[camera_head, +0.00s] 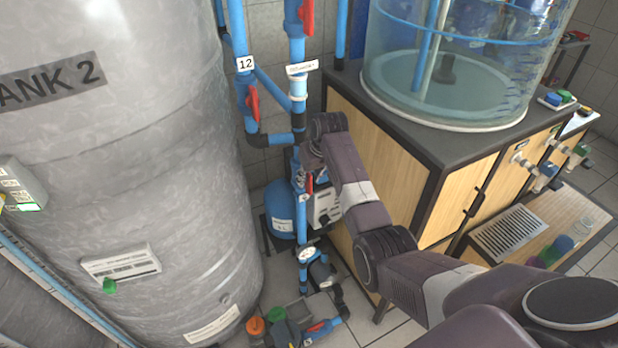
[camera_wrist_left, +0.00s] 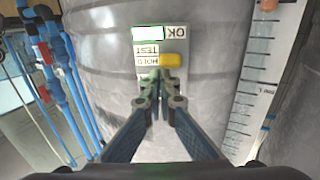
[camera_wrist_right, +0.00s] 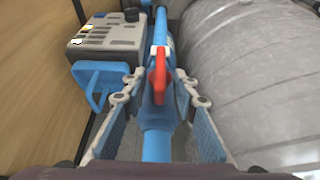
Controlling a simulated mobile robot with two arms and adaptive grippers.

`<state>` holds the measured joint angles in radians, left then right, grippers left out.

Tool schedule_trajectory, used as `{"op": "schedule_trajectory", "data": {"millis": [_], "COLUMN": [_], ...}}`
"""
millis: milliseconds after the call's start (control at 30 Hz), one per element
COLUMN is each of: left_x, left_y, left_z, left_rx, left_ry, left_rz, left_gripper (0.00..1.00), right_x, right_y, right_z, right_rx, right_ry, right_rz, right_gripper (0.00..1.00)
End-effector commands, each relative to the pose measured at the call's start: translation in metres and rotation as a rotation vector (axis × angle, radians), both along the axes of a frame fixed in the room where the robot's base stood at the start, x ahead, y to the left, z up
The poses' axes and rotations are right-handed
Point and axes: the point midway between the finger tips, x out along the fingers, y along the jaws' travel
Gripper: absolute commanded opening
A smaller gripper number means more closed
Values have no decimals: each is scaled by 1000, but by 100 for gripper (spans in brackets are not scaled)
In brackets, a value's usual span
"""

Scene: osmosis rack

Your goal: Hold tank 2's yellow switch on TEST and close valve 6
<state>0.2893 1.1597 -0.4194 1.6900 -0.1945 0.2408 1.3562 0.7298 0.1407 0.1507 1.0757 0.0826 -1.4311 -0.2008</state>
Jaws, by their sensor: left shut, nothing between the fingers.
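Tank 2 (camera_head: 150,180) is the big grey tank at the left of the head view. Its control box (camera_head: 22,186) is at the left edge. In the left wrist view the box shows upside down, with HOLD, TEST and OK labels and the yellow switch (camera_wrist_left: 171,60). My left gripper (camera_wrist_left: 160,86) is shut and empty, its tips just below the switch; contact is unclear. My right gripper (camera_wrist_right: 158,88) is open, its fingers either side of a red valve handle (camera_wrist_right: 159,76) on a blue pipe (camera_wrist_right: 157,145). The handle lies roughly along the pipe. Its valve number is not readable.
A wooden cabinet (camera_head: 375,150) with a clear water tank (camera_head: 450,75) stands right of my right arm. A grey pump box (camera_wrist_right: 108,40) with a blue bracket is close beside the right fingers. Blue pipes with other red handles (camera_head: 253,103) rise behind.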

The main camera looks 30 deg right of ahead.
Motion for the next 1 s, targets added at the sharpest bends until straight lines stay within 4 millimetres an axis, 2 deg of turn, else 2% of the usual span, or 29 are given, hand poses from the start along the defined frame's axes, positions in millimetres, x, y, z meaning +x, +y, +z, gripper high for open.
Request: {"op": "schedule_trajectory", "data": {"millis": [267, 500, 1000], "left_x": [0, 0, 0], "left_y": [0, 0, 0], "left_z": [-1, -1, -1], "left_rx": [0, 0, 0], "left_ry": [2, 2, 2], "left_rz": [0, 0, 0], "left_gripper": [0, 0, 0], "right_x": [0, 0, -1], "right_y": [0, 0, -4], "right_z": [-1, -1, -2], "right_rx": [0, 0, 68], "right_ry": [0, 0, 4], "right_rz": [0, 0, -3], "right_gripper": [26, 0, 0]}}
